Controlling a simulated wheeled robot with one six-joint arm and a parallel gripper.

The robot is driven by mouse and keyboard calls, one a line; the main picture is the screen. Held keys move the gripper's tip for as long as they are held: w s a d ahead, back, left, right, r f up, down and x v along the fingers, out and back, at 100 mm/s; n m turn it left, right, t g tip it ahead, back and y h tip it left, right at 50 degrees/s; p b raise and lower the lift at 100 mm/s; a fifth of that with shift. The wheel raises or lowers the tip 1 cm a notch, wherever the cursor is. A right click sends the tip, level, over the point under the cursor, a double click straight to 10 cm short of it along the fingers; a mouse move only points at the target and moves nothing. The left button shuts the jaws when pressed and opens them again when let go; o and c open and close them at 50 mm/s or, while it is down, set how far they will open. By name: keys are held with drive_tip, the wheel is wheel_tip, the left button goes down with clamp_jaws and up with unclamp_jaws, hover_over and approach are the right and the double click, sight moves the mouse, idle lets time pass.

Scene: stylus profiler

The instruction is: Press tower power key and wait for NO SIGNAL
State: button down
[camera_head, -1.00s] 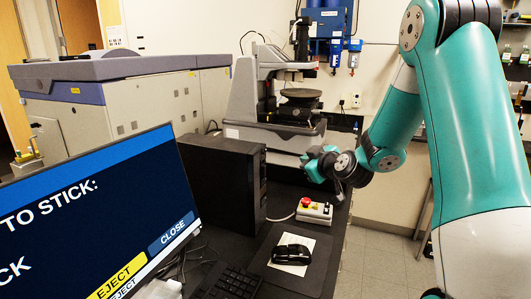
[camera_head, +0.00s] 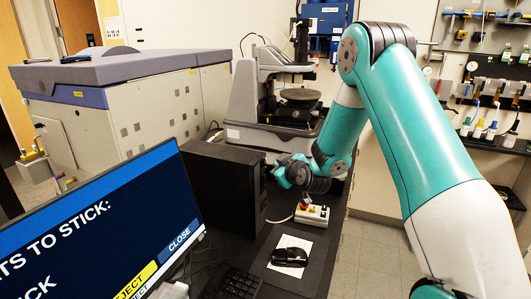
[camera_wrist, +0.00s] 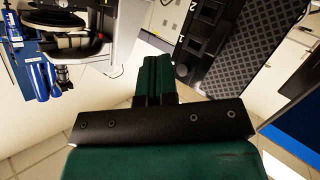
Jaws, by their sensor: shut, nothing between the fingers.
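The black tower (camera_head: 225,180) stands upright on the dark bench, right of the monitor. In the wrist view its front panel (camera_wrist: 222,42), with small keys and slots, lies at upper right. I cannot tell which key is the power key. The monitor (camera_head: 95,235) is lit and shows blue screen text including "TO STICK:", "EJECT" and "CLOSE". My gripper (camera_head: 280,177) is beside the tower's front; its fingertips are hard to make out there. In the wrist view my gripper (camera_wrist: 157,60) is shut and empty, left of the front panel. Contact with the tower cannot be told.
A control box with a red button (camera_head: 311,214) sits just below my wrist. A mouse (camera_head: 290,257) and keyboard (camera_head: 238,284) lie nearer. The profiler (camera_head: 275,105) stands behind. Floor is clear right of the bench.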

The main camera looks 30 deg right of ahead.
drive_tip(key=shift+w+a, duration=0.3)
drive_tip(key=shift+w, duration=0.1)
idle(1.9)
drive_tip(key=shift+w+a, duration=0.3)
drive_tip(key=shift+w, duration=0.05)
drive_tip(key=shift+w+a, duration=0.2)
drive_tip(key=shift+w, duration=0.05)
idle(0.7)
drive_tip(key=shift+d, duration=0.1)
drive_tip(key=shift+s+d+b, duration=0.35)
drive_tip(key=shift+s+b, duration=0.25)
drive_tip(key=shift+b, duration=0.15)
